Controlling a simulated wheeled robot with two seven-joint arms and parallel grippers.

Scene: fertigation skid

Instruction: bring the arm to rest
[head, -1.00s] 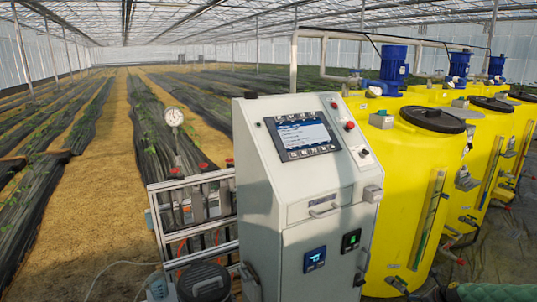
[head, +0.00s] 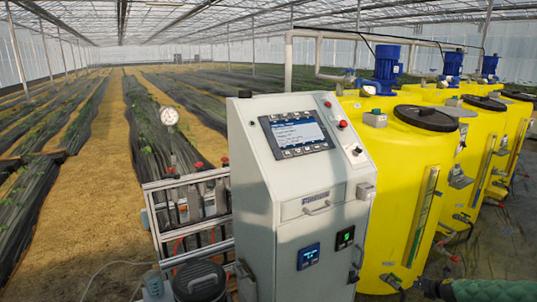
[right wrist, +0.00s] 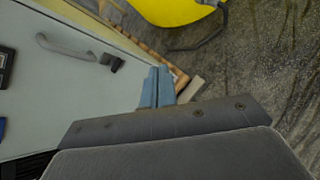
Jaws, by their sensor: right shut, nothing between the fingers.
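My right gripper (right wrist: 156,88) shows in the right wrist view as two blue fingers held together, with nothing between them. The dark grey hand (right wrist: 190,150) fills the bottom of that view. The fingers appear in front of the edge of a pale cabinet door with a grey handle (right wrist: 66,46); I cannot tell how far apart they are. In the head view I cannot make out the right fingers clearly. My left gripper is in neither view.
The grey control cabinet (head: 290,195) stands in the middle of the head view. Yellow tanks (head: 400,190) with blue motors (head: 388,62) stand to its right. A pipe frame with a round gauge (head: 169,116) is on the left. Planted rows lie beyond.

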